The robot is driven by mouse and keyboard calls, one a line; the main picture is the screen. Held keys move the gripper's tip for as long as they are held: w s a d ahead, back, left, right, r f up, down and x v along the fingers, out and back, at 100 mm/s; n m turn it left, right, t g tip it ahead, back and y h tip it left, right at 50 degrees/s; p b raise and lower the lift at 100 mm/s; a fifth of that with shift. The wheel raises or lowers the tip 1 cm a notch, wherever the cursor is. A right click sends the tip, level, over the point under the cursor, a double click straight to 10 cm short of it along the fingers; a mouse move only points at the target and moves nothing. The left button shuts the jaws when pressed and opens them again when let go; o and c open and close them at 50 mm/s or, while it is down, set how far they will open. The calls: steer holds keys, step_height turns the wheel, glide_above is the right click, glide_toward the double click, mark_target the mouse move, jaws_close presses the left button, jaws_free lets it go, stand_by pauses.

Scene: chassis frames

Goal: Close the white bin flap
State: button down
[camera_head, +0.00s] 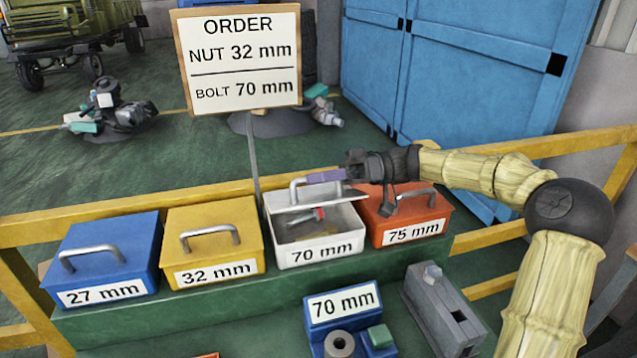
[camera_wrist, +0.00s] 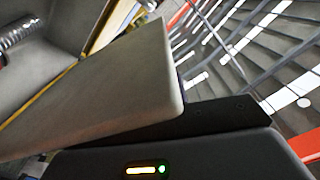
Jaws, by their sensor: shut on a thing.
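The white bin (camera_head: 322,264), labelled 70 mm, stands in the row of bins with its flap (camera_head: 318,199) partly raised. The flap's metal handle (camera_head: 294,190) is on top. Inside the bin lies a bolt-like part with a red end (camera_head: 319,214). My gripper (camera_head: 328,176) reaches in from the right, its purple fingertips at the flap's right side by the handle. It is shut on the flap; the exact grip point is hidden. In the wrist view the flap (camera_wrist: 105,80) shows as a large pale panel, with a metal threaded part (camera_wrist: 18,32) at the upper left.
A blue bin (camera_head: 105,250) and a yellow bin (camera_head: 212,230) stand to the left, shut. The red bin (camera_head: 415,235) is right beside, under my gripper. An order sign (camera_head: 243,105) stands behind. A blue 70 mm block (camera_head: 340,302) and grey fixture (camera_head: 440,310) are in front.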

steer(key=shift+s+d+f, duration=0.1)
steer(key=shift+s+f, duration=0.05)
steer(key=shift+f, duration=0.05)
stand_by(0.4)
steer(key=c, duration=1.5)
jaws_free()
steer(key=shift+o, duration=0.2)
steer(key=shift+w+d, duration=0.2)
steer(key=v, duration=1.7)
steer(key=shift+s, duration=0.1)
steer(key=shift+r, duration=0.15)
